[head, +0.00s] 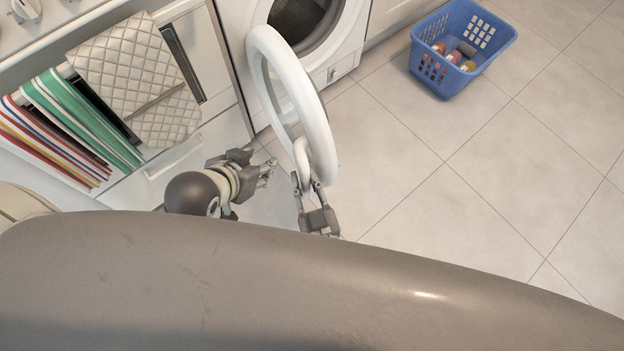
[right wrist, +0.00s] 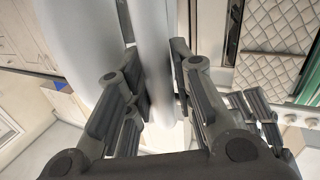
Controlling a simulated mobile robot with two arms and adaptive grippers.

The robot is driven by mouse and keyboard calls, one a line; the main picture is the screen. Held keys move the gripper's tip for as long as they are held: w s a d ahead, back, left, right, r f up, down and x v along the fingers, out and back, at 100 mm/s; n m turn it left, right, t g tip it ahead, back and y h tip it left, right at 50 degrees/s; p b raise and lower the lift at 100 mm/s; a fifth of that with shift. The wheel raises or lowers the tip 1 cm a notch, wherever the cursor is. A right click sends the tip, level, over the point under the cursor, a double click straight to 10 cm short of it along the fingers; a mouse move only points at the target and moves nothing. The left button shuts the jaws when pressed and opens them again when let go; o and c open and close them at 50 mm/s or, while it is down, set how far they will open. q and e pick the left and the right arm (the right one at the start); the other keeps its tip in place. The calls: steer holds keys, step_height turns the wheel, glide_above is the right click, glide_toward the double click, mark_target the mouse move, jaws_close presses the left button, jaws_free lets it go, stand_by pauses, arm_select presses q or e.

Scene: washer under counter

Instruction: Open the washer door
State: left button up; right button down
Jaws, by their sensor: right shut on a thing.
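The white washer (head: 350,45) stands at the top of the head view, its dark drum opening in sight. Its round white door (head: 321,130) is swung wide open, out over the floor towards me. My right gripper (head: 306,180) is shut on the door's handle (head: 301,160) at the near edge. In the right wrist view the pale handle (right wrist: 155,60) runs between the two fingers, with the door rim (right wrist: 85,45) beside it. My left gripper (head: 269,173) is left of the handle, apart from the door, its fingers spread and empty.
A blue basket (head: 448,74) with several colourful items stands on the floor at the upper right. Striped towels (head: 75,120) and a quilted cloth (head: 135,75) hang on the oven front at left. The tiled floor (head: 480,190) right of the door is clear.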

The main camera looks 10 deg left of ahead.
steer(key=shift+s+a+f, duration=0.15)
steer(key=shift+s+a, duration=0.1)
steer(key=shift+a, duration=0.05)
steer(key=c, duration=1.4)
jaws_free()
steer(key=shift+o, duration=0.6)
steer(key=v, duration=1.2)
steer(key=shift+w, duration=0.15)
